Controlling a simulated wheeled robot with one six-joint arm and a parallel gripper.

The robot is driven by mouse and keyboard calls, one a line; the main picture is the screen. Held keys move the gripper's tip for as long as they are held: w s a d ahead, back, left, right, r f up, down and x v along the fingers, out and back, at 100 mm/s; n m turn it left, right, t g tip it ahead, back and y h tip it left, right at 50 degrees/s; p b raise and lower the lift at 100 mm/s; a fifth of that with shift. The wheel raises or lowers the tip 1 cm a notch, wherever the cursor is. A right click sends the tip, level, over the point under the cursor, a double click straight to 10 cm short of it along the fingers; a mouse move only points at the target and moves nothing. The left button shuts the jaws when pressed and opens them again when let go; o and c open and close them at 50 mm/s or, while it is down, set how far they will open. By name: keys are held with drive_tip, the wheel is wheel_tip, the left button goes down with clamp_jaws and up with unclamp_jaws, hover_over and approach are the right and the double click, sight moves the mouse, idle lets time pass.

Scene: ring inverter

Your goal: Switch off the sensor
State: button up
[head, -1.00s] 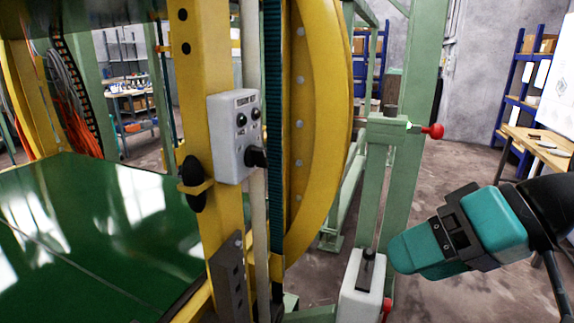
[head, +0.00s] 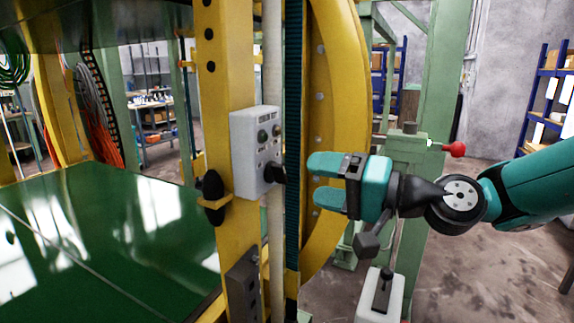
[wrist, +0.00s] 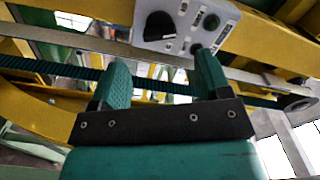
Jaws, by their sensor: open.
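A light grey control box (head: 252,150) is fixed to the yellow post, with two small dark round knobs on its upper face and a larger black rotary knob (head: 277,174) low on its right side. In the wrist view the box (wrist: 180,42) is at the top, with the large knob (wrist: 160,27) on its left. The labels are too small to read, so I cannot tell which control is the sensor's. My teal gripper (head: 318,181) is open and empty, right of the box and apart from it, its fingers pointing left towards the large knob. It also shows in the wrist view (wrist: 161,78).
A toothed belt (head: 293,110) and a pale vertical rod run between the box and my gripper. A curved yellow ring (head: 345,70) stands behind. A red knob (head: 454,150) is on the green frame. A grey lever box (head: 380,297) is below. A green panel (head: 100,240) lies left.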

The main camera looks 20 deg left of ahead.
sight(286, 175)
drive_tip(key=a, duration=0.2)
drive_tip(key=a+p, duration=0.1)
drive_tip(key=a, duration=0.3)
drive_tip(key=shift+w+a, duration=0.25)
drive_tip(key=shift+a, duration=0.05)
drive_tip(key=shift+c, duration=0.2)
